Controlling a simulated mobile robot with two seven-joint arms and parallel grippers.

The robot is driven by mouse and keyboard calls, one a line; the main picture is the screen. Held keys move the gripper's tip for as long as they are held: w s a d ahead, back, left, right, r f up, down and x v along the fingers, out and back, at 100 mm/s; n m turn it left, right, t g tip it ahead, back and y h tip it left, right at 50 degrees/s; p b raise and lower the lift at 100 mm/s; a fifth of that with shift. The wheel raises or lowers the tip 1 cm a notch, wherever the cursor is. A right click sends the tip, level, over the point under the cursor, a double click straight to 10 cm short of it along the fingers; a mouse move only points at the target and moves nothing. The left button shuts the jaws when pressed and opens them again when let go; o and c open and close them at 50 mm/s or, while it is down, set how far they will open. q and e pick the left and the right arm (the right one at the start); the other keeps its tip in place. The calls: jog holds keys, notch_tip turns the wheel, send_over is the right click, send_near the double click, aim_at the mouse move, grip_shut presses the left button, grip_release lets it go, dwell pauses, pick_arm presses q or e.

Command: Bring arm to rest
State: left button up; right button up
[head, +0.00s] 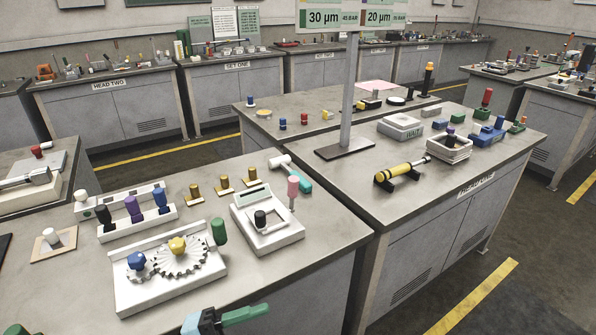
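No arm or gripper of mine can be made out for certain in the head view. A blue and black piece with a green bar (240,315) shows at the bottom edge, cut off by the frame. I cannot tell what it belongs to. The near bench (330,222) carries a white fixture (128,292) with two metal gears (181,262), which have yellow and blue knobs. A white scale-like device (266,228) with a black knob stands to its right.
Right of the near bench, another bench (440,190) holds a grey post (348,100), a yellow cylinder on black supports (398,174) and stacked white trays (449,149). White blocks with dark, purple and blue knobs (134,210) stand at left. Floor is clear at lower right.

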pick_arm(q)
jog(key=s+a+f+n+t+y+p, duration=0.1)
jog(key=s+a+f+n+t+y, duration=0.2)
jog(key=a+f+n+t+y, duration=0.5)
jog(key=s+a+f+n+t+y+p, duration=0.1)
jog(key=s+a+f+n+t+y, duration=0.15)
jog(key=f+n+y, duration=0.65)
jog(key=s+a+f+n+g, duration=0.1)
jog(key=s+f+n+g, duration=0.2)
jog(key=s, duration=0.5)
jog(key=s+a+f+n+g+p, duration=0.1)
jog(key=s+f+n+g, duration=0.3)
jog(key=s, duration=0.4)
jog(key=shift+a+f+n+p, duration=0.3)
jog(key=shift+a+f+n, duration=0.2)
jog(key=shift+a, duration=0.2)
pick_arm(e)
jog(key=w+r+t, duration=0.1)
jog(key=w+r, duration=0.2)
jog(key=r, duration=0.2)
jog(key=shift+w+d, duration=0.25)
pick_arm(q)
jog(key=shift+s, duration=0.1)
